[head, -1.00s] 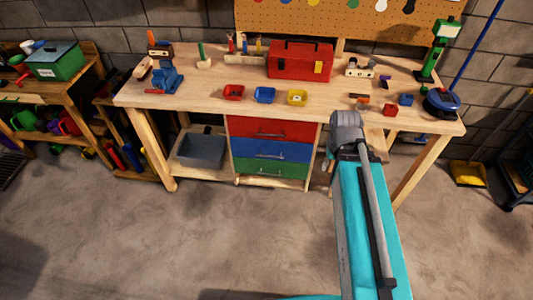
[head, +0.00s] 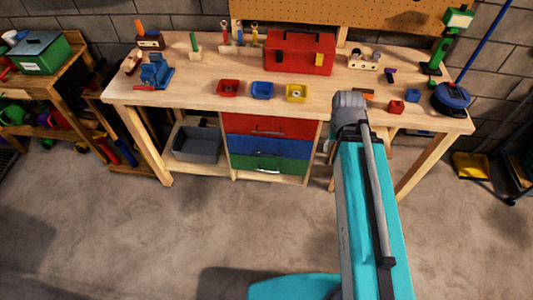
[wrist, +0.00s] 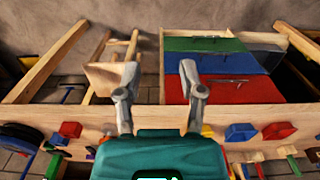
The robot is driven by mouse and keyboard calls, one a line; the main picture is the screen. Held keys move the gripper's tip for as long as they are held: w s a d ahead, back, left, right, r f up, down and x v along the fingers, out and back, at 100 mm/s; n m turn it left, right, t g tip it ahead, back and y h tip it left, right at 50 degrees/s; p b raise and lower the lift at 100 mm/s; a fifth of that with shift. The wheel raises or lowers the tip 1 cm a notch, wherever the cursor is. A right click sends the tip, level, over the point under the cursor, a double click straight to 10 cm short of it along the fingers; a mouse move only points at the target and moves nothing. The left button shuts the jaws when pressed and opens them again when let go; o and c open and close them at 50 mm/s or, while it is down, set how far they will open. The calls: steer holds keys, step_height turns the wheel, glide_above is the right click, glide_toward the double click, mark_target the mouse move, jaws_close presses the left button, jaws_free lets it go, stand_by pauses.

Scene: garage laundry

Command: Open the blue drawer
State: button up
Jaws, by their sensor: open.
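The blue drawer (head: 268,148) is the middle front in a stack of three under the workbench. It looks shut, level with the red drawer (head: 270,126) above and the green drawer (head: 268,165) below, and has a thin silver handle. The wrist view is upside down; there the blue drawer (wrist: 228,63) lies beyond and right of my gripper (wrist: 160,85). The gripper's two fingers are spread wide with nothing between them. The left finger is near wooden bench parts; the right finger overlaps the drawer stack in the picture. Contact cannot be told. The gripper is hidden in the head view.
The workbench (head: 200,88) carries a red toolbox (head: 300,52), small bins and tools. A grey bin (head: 197,144) sits on the lower shelf left of the drawers. Wooden legs flank the stack. The floor (head: 150,230) in front is clear.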

steer(key=shift+w+d, duration=0.1)
steer(key=shift+f, duration=0.1)
steer(key=w+a+f+n+t+h+b, duration=0.1)
steer(key=w+a+f+n+h+b, duration=0.2)
steer(key=f+b, duration=0.6)
steer(key=w+a+f+t+h+b, duration=0.15)
steer(key=w+a+f+b, duration=0.3)
steer(key=f+b, duration=0.5)
steer(key=w+a+f+n+t+h+b, duration=0.1)
steer(key=w+a+f+n+h+b, duration=0.15)
steer(key=w+f+b, duration=0.65)
steer(key=a+f+n+t+h+b, duration=0.2)
steer(key=a+f+b, duration=0.4)
steer(key=a+b, duration=0.5)
steer(key=a+f+n+t+h+b, duration=0.2)
steer(key=a+f+t+b, duration=0.3)
steer(key=a+b, duration=0.7)
steer(key=shift+w+f+h+b, duration=0.2)
steer(key=shift+f+h+b, duration=0.5)
steer(key=shift+b, duration=2.2)
steer(key=shift+w+d+f+n+t, duration=0.1)
steer(key=shift+d+n+t, duration=0.1)
steer(key=shift+n+t, duration=0.05)
